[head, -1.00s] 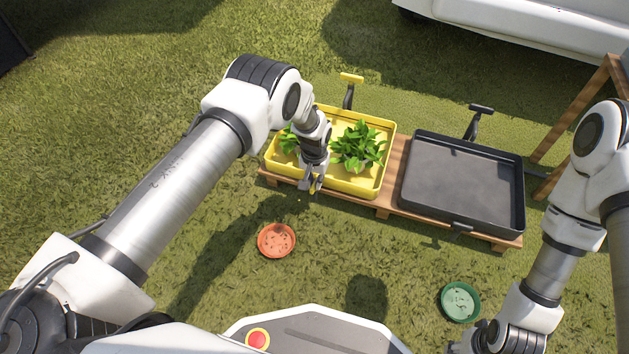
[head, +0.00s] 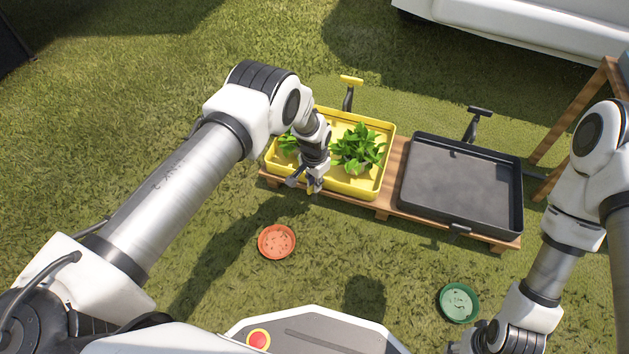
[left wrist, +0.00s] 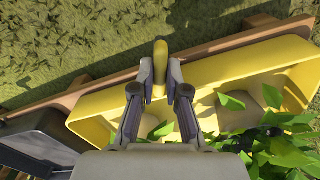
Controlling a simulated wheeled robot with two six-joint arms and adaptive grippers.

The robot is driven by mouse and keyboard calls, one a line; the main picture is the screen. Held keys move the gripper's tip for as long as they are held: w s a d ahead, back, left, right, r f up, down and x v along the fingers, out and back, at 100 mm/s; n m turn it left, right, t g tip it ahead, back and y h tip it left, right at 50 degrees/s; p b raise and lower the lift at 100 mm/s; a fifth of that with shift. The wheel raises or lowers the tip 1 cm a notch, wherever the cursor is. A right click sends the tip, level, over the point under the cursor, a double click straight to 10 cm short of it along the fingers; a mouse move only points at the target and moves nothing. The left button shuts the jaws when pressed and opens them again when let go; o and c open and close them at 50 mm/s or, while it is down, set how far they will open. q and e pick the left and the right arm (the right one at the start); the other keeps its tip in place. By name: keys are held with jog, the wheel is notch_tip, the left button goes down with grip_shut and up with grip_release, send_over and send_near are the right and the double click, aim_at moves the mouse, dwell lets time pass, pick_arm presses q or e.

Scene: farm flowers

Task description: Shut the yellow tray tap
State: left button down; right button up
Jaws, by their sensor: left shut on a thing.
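The yellow tray (head: 376,187) stands on a low wooden rack with green plants in it. Its yellow tap handle (left wrist: 160,62) is at the front rim, between my left fingertips in the left wrist view. My left gripper (head: 313,187) reaches down over the tray's front edge and is shut on this handle; it also shows in the left wrist view (left wrist: 160,82). The fingers hide part of the tap. My right arm is at the right of the head view, with its gripper out of view.
A black tray (head: 462,184) sits right of the yellow one on the wooden rack (head: 384,213). A yellow-topped post (head: 351,79) and a black-topped post (head: 480,109) stand behind. An orange saucer (head: 276,242) and a green saucer (head: 459,302) lie on the grass in front.

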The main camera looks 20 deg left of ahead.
pick_arm(q)
jog(key=m+p, duration=0.1)
jog(key=m, duration=0.9)
jog(key=shift+m, duration=1.6)
jog(key=c, duration=1.2)
grip_release()
